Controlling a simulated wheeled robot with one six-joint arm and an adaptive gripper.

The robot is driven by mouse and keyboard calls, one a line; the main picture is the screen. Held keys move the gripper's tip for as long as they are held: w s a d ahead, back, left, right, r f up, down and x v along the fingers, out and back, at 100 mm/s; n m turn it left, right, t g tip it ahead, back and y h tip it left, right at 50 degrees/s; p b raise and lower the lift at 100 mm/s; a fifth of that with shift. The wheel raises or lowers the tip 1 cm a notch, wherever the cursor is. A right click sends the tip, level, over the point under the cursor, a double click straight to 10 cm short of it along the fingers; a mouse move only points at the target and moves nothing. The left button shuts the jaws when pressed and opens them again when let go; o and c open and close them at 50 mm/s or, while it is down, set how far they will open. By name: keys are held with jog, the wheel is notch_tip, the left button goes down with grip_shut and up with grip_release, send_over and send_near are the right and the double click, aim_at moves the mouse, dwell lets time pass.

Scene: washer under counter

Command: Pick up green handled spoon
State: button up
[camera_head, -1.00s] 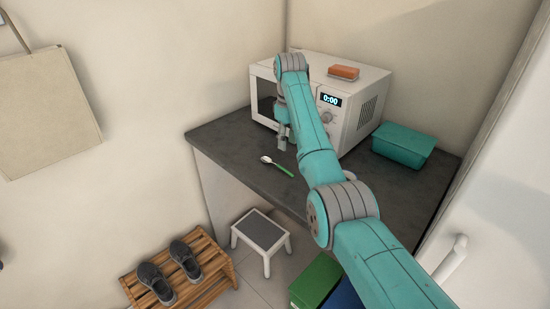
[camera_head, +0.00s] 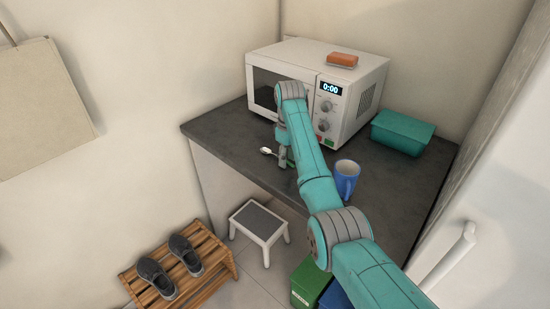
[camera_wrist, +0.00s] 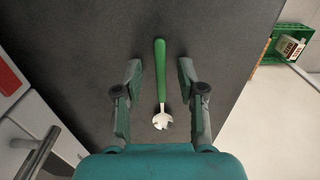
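The green-handled spoon (camera_wrist: 160,76) lies on the dark counter (camera_head: 222,135). In the wrist view its handle points up the picture and its silver bowl is at the bottom. In the head view its bowl (camera_head: 267,151) shows left of my gripper (camera_head: 285,157), which hides most of the handle. In the wrist view my gripper (camera_wrist: 160,90) is open, with one finger on each side of the spoon and a gap between each finger and the handle. Whether the fingertips touch the counter cannot be told.
A white microwave (camera_head: 350,105) with an orange block (camera_head: 342,60) on top stands behind my gripper. A blue mug (camera_head: 346,180) stands close to the right of my arm. A teal box (camera_head: 402,133) is farther right. A stool (camera_head: 259,222) stands below the counter's front edge.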

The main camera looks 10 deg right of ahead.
grip_shut()
dwell(0.3)
